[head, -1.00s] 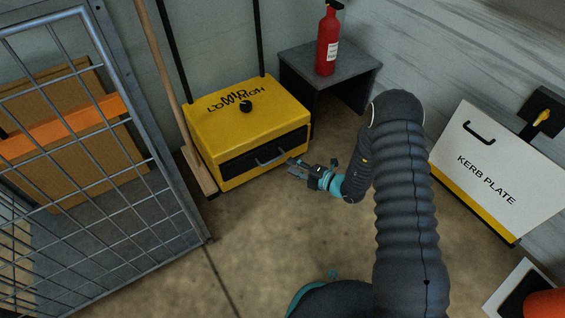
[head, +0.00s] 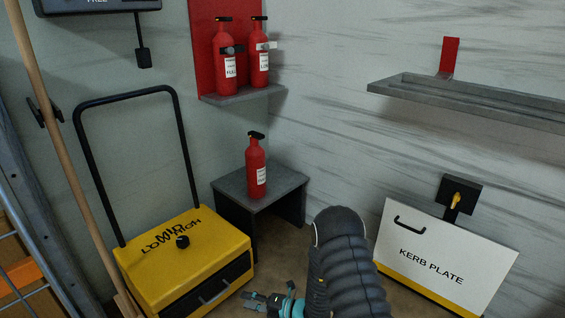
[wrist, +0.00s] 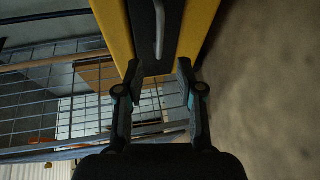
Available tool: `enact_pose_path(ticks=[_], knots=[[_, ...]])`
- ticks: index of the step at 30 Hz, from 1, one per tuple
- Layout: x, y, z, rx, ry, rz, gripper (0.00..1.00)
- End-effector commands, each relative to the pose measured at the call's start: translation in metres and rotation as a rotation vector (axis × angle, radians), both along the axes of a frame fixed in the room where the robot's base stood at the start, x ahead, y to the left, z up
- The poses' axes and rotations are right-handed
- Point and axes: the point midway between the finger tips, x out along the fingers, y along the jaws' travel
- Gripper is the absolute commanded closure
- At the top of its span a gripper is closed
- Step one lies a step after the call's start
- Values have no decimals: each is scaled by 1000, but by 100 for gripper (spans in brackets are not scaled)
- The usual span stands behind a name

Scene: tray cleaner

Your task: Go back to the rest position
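My gripper (head: 262,300) is low in the head view, just right of the front of the yellow tray cleaner (head: 160,260). In the wrist view my gripper (wrist: 158,75) has its two fingers spread apart, with nothing between them. The cleaner's dark front and grey handle (wrist: 159,30) show beyond the fingertips. The handle (head: 214,292) also shows in the head view, apart from my gripper. The cleaner's dark knob (head: 183,242) is on its top.
A fire extinguisher (head: 256,168) stands on a small grey table (head: 285,183). Two more hang on a red wall panel (head: 202,50). The kerb plate (head: 440,245) leans at the right. A broom handle (head: 60,130) and wire cage (wrist: 60,95) are at the left.

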Motion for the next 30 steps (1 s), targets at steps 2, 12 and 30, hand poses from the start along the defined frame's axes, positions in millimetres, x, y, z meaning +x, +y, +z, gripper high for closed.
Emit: enact_pose_path(ticks=[2,12,30], knots=[[-3,0,-4,-41,-76,31,63],[-102,-2,-17,-208,-511,530,63],[-192,-94,138,-210,-1571,1442,63]])
